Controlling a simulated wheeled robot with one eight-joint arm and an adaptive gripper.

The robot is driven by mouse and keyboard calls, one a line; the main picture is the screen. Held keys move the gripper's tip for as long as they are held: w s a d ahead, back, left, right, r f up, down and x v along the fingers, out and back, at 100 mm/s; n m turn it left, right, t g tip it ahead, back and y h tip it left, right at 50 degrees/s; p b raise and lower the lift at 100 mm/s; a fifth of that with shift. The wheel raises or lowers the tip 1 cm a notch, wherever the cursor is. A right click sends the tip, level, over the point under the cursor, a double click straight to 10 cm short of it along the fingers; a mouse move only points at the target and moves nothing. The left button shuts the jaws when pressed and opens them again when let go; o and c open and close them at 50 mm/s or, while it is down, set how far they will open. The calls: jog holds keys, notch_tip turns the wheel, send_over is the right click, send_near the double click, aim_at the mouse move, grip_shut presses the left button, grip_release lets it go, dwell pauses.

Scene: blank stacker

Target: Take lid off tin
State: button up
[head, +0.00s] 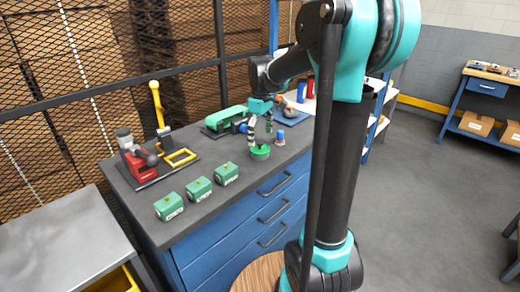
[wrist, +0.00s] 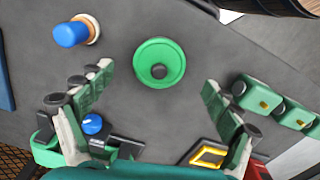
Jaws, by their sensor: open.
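A round green tin (head: 260,153) stands upright on the dark worktop. From above in the wrist view, the green lid (wrist: 148,52) shows as a disc with a dark knob (wrist: 159,71) at its middle. My gripper (head: 260,132) is above the tin and points down. In the wrist view my gripper (wrist: 157,82) is open, with one finger on each side of the lid and clear space between. Nothing is held. The tin's body is hidden under the lid in the wrist view.
A blue-topped peg (head: 281,138) stands close to the tin. Three green boxes (head: 198,190) line the front edge. A red press (head: 135,158), a yellow frame (head: 180,157) and a green machine (head: 225,120) are further left and back. Bare worktop surrounds the tin.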

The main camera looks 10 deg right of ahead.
aim_at(260, 144)
jog(key=shift+f, duration=1.75)
jog(key=c, duration=1.1)
